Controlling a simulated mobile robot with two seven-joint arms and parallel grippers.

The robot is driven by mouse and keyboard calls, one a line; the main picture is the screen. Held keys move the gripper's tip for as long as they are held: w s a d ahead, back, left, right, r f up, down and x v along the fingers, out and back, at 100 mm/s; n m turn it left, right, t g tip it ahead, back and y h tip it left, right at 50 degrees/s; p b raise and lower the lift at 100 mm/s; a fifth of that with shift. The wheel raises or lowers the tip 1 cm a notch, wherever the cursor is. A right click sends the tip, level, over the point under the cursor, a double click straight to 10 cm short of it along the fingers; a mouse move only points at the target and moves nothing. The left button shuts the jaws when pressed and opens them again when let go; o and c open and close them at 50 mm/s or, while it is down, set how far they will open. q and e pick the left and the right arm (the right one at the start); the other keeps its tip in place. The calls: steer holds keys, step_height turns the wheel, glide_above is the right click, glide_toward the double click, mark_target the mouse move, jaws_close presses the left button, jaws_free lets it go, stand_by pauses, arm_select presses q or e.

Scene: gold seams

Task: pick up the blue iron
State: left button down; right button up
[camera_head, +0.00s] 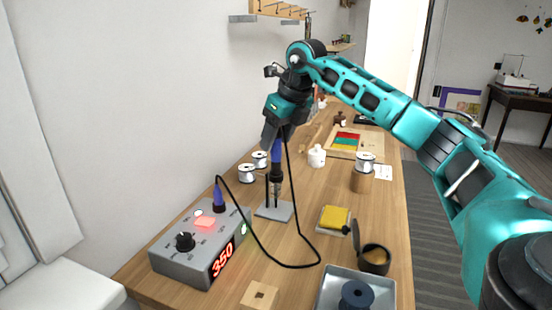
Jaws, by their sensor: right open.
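The blue iron (276,156) stands upright, tip down, in its grey stand (273,211) left of the middle of the bench. Its black cable loops down over the bench and back to the soldering station (200,245). My right gripper (274,136) points down from above at the top of the blue handle. Its jaws are open, with the upper end of the handle at or between the fingertips; contact cannot be made out. The gripper hides the top of the iron. My left gripper is out of view.
The station shows 350 and has a blue-purple plug (219,198) on top. White spools (247,174) stand just behind the iron stand. A yellow sponge (334,218), a dark lidded cup (374,258) and a metal tray (327,290) lie to the right. A wall runs along the left.

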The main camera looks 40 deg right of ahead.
mark_target(276, 171)
steer(key=shift+x, duration=1.15)
steer(key=shift+f, duration=0.2)
steer(key=shift+c, duration=0.4)
jaws_close()
steer(key=shift+r, duration=0.15)
